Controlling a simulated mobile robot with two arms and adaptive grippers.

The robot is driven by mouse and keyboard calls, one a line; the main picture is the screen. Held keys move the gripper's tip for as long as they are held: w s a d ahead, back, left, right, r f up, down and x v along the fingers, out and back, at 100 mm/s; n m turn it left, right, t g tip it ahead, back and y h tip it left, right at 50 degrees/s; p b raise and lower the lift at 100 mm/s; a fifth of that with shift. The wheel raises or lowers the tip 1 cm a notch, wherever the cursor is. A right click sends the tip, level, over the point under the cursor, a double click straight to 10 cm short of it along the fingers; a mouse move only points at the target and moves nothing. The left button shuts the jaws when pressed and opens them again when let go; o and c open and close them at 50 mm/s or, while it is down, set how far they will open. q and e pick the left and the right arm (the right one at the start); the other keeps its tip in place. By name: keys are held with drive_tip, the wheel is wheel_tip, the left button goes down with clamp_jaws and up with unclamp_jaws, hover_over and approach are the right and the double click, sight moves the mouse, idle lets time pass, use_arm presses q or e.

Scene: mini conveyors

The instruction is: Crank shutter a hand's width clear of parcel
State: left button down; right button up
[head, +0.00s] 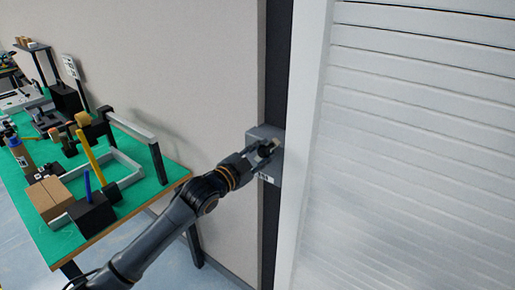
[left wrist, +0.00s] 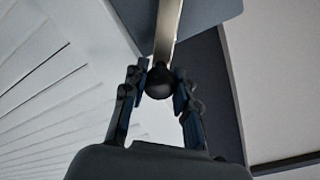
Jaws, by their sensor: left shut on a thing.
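The white slatted shutter (head: 420,150) fills the right of the head view; its lower edge is out of view. Left of it, a grey crank box (head: 264,131) is on a dark upright. My left gripper (head: 268,151) is at this box, shut on the crank's black knob. In the left wrist view the black knob (left wrist: 159,82) sits between the fingers of the left gripper (left wrist: 159,85), at the end of the metal crank arm (left wrist: 168,28). No parcel shows at the shutter. My right gripper is not in view.
A green-topped workbench (head: 150,180) stands at the left with a brown carton (head: 50,198), a black holder (head: 92,214) with a blue pen, and several tools. A plain beige wall panel (head: 195,70) lies between bench and shutter.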

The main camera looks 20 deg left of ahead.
use_arm(q)
drive_tip(key=s+d+f+m+b, duration=0.1)
drive_tip(key=d+f+m, duration=0.2)
drive_tip(key=f+m, duration=0.5)
drive_tip(key=shift+s+d+m+y, duration=0.15)
drive_tip(key=shift+d+m+y, duration=0.15)
drive_tip(key=shift+m, duration=1.6)
drive_tip(key=shift+a, duration=0.1)
drive_tip(key=c, duration=1)
unclamp_jaws()
drive_tip(key=v, duration=1.2)
